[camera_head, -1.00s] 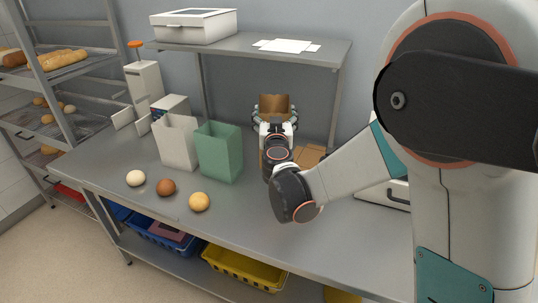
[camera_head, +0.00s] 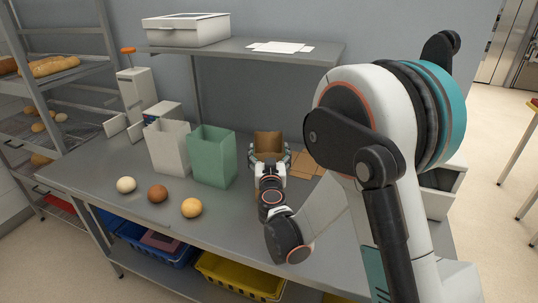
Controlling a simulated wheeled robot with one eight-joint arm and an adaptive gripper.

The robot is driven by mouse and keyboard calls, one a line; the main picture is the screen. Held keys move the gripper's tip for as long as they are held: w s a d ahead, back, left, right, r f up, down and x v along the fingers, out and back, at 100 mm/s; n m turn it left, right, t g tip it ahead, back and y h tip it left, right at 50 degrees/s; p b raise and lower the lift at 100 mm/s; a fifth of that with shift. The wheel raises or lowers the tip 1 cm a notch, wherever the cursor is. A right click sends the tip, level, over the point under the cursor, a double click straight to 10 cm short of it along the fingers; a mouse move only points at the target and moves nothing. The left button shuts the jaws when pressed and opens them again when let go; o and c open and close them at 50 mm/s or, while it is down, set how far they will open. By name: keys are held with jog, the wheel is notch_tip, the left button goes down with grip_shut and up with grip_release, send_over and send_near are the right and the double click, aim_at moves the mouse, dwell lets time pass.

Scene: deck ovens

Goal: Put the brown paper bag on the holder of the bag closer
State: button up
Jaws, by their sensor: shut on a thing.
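The brown paper bag (camera_head: 268,143) is upright and open at the top, in the middle of the workbench. My gripper (camera_head: 270,160) is shut on it, with a finger at each side. The gripper hides its lower part, so I cannot tell whether it touches the bench. The bag closer (camera_head: 136,88) is a tall pale grey device with an orange knob, at the back left of the bench. Pale upright plates (camera_head: 116,126) stand by its base and may be its holder; the white bag partly covers this area.
A white bag (camera_head: 168,148) and a green bag (camera_head: 214,158) stand between my gripper and the bag closer. Several round buns (camera_head: 158,193) lie at the front left. Flat brown pieces (camera_head: 308,163) lie right of my gripper. A shelf (camera_head: 240,52) overhangs the back.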

jog(key=o, duration=0.6)
jog(key=shift+f, duration=0.1)
jog(key=o, duration=0.4)
jog(key=shift+o, duration=0.2)
jog(key=shift+r, duration=0.2)
